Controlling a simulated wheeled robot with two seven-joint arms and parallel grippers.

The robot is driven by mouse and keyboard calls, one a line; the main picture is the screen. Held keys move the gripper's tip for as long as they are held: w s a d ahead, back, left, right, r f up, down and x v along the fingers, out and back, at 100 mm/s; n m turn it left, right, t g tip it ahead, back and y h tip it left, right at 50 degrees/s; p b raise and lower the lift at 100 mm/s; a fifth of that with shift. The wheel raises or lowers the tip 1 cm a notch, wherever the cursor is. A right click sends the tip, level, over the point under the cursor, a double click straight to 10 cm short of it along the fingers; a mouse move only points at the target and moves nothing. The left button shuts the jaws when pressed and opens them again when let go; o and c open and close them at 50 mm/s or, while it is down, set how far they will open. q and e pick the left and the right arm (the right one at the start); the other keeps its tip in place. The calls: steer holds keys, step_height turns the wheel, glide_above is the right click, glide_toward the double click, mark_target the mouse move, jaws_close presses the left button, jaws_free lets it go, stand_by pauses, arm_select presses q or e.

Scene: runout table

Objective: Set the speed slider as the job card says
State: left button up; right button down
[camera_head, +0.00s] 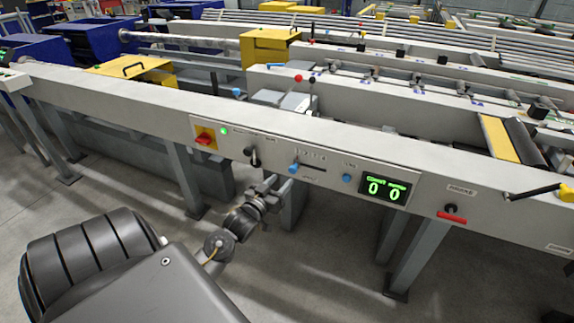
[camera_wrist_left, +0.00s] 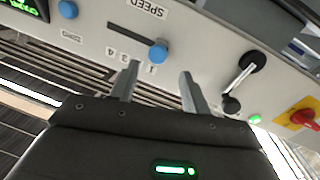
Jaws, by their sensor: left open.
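The speed slider's blue knob (camera_head: 293,168) sits at the left end of its slot on the front panel in the head view. In the left wrist view the picture is turned, and the knob (camera_wrist_left: 158,52) lies by the mark 1, with the slot (camera_wrist_left: 130,38) running away to the left. My left gripper (camera_head: 275,184) is open and empty, just in front of the panel below the knob. In the left wrist view its fingertips (camera_wrist_left: 160,72) are either side of the knob's line but short of it. My right gripper is not in view. I see no readable job card.
Beside the slider are a black selector handle (camera_head: 253,155), a red switch on yellow (camera_head: 205,137), a green lamp (camera_head: 225,130), a blue button (camera_head: 347,178) and a display (camera_head: 384,189) reading 0 0. A red handle (camera_head: 452,217) is further right.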

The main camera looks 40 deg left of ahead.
arm_select(q)
steer(key=shift+v, duration=1.35)
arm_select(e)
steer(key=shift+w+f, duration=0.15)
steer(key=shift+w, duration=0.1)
